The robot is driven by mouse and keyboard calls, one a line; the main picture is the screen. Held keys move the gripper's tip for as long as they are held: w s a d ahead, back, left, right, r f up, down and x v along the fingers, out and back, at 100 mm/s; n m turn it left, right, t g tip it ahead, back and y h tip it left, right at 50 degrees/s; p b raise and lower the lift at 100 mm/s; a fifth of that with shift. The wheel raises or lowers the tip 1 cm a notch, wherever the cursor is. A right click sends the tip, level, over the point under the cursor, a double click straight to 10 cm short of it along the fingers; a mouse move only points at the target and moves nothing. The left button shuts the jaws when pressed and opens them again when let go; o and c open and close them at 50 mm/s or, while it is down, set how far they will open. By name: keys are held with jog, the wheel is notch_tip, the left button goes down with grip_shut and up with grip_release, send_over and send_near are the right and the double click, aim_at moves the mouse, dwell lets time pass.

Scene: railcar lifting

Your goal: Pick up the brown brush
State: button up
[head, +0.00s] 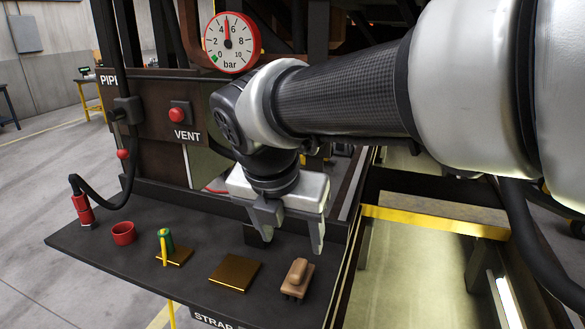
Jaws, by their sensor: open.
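The brown brush (298,277) lies on the dark shelf (120,252), near its right end. It has a tan body with a raised rounded handle on top and dark bristles below. My gripper (293,245) is open and empty, with its fingers pointing down. It appears above and behind the brush in the head view, apart from it. The exact height of the fingertips over the shelf is hard to tell.
On the shelf are a brown-gold plate (235,273), a green and yellow item (165,243) on another plate, a red ring-like cup (123,233) and a red hose fitting (83,209). A gauge (232,42) and red vent button (177,114) are behind. A yellow bar (435,221) lies right.

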aim_at(298, 268)
jog(key=b+x, duration=0.1)
jog(key=x, duration=1)
jog(key=shift+f+b, duration=0.35)
jog(key=shift+w+a+b+x, duration=0.1)
jog(key=shift+a+b+x, duration=0.15)
jog(key=shift+x, duration=1.1)
jog(key=shift+w+a+b+x, duration=0.1)
jog(key=shift+b+x, duration=0.1)
jog(key=shift+x, duration=1.1)
jog(key=shift+c, duration=0.4)
jog(key=shift+r, duration=0.1)
jog(key=c, duration=1.1)
